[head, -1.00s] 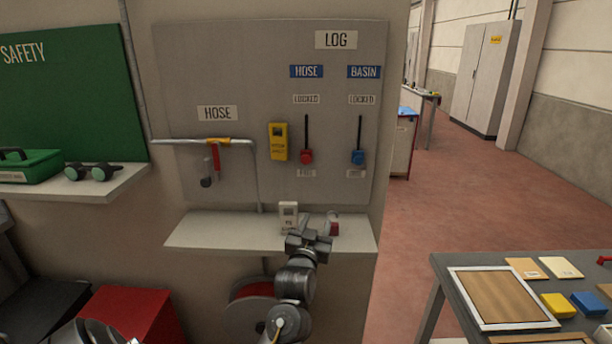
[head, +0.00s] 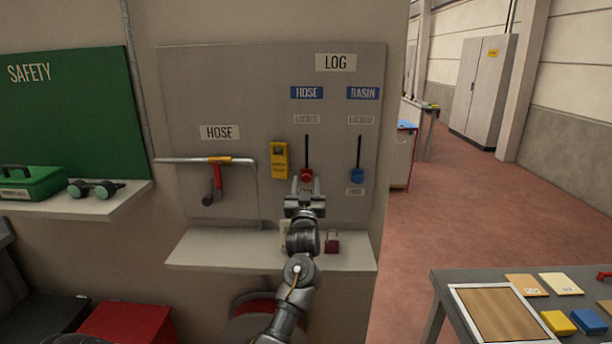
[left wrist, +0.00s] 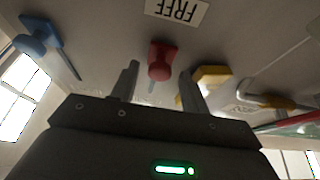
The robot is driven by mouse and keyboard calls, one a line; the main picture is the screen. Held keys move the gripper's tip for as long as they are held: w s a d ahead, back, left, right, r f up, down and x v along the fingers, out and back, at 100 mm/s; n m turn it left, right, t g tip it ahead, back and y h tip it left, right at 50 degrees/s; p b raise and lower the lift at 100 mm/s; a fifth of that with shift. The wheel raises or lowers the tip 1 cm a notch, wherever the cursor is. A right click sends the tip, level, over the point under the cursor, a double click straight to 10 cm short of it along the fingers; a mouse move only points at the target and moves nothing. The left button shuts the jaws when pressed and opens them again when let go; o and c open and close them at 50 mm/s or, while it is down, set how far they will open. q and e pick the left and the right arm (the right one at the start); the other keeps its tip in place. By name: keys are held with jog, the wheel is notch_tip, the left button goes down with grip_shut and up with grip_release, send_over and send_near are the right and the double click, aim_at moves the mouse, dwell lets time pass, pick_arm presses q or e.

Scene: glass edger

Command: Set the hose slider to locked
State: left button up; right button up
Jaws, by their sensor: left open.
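The hose slider's red knob (head: 307,175) sits at the lower end of its dark vertical slot on the grey panel (head: 230,80), under the blue HOSE sign (head: 307,93) and the LOCKED label (head: 306,119). My left gripper (head: 305,187) is open just below and in front of the knob and hides the label beneath it. In the left wrist view the red knob (left wrist: 162,60) shows between and beyond the two finger tips (left wrist: 160,78), with the FREE label (left wrist: 177,10) upside down above it. I see no grip on the knob. My right gripper is out of view.
The blue basin knob (head: 357,175) is low in its slot to the right. A yellow box (head: 279,160) is close on the left, and a red-handled hose valve (head: 217,175) is further left. A shelf (head: 210,250) below holds a red padlock (head: 332,241).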

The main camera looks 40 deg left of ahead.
pick_arm(q)
jog(key=shift+x, duration=1.3)
jog(key=shift+c, duration=0.5)
